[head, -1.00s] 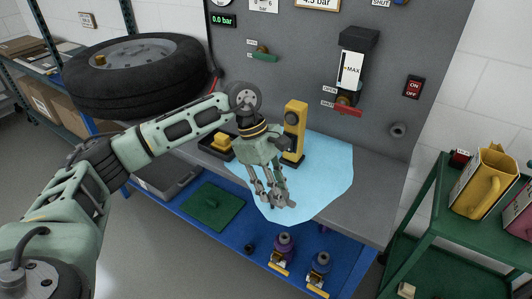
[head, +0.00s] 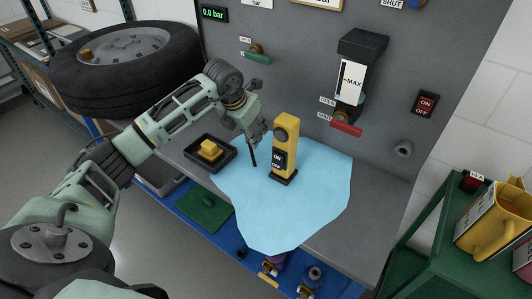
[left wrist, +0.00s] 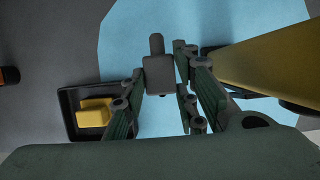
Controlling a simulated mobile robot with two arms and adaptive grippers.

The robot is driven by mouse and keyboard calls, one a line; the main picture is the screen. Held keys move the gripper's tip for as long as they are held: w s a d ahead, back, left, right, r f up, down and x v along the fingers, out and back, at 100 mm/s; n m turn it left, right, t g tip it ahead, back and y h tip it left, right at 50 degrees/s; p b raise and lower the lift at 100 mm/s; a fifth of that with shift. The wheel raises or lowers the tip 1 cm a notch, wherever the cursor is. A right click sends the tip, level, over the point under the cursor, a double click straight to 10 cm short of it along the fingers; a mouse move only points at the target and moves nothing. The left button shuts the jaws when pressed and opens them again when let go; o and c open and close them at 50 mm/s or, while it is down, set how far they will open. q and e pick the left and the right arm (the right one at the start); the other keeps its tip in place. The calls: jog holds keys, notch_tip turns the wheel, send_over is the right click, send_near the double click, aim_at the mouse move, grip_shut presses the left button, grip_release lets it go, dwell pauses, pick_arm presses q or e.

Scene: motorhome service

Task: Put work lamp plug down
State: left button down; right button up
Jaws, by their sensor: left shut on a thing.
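The plug (left wrist: 158,75) is a dark grey block with a short stub, between the fingers of my left gripper (left wrist: 160,88) in the left wrist view. The left gripper (head: 257,133) is shut on it, above the bench just left of the yellow work lamp (head: 286,140). A thin dark piece hangs below the fingers in the head view; the plug itself is mostly hidden there. The lamp stands upright on the light blue patch (head: 315,200) and has an ON/OFF label. It also shows at the right of the left wrist view (left wrist: 265,65). My right gripper is not in view.
A black tray (head: 190,154) with a yellow block (head: 209,149) lies left of the gripper. The grey panel (head: 300,70) with a red-handled valve (head: 346,130) rises behind. A tire (head: 125,65) is at left, a green cart (head: 425,250) at right. The front blue patch is clear.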

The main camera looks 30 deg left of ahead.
pick_arm(q)
jog(key=f, duration=0.2)
jog(key=s+f+p, duration=0.1)
jog(key=f, duration=0.1)
jog(key=shift+s+f, duration=0.15)
jog(key=shift+f, duration=0.5)
notch_tip(320, 180, down, 3)
jog(key=shift+f+p, duration=0.1)
jog(key=shift+p, duration=0.5)
jog(key=shift+f, duration=0.1)
jog(key=c, duration=1.8)
grip_release()
jog(key=shift+f, duration=0.1)
jog(key=shift+c, duration=0.2)
jog(key=o, duration=0.5)
jog(key=shift+c, duration=0.2)
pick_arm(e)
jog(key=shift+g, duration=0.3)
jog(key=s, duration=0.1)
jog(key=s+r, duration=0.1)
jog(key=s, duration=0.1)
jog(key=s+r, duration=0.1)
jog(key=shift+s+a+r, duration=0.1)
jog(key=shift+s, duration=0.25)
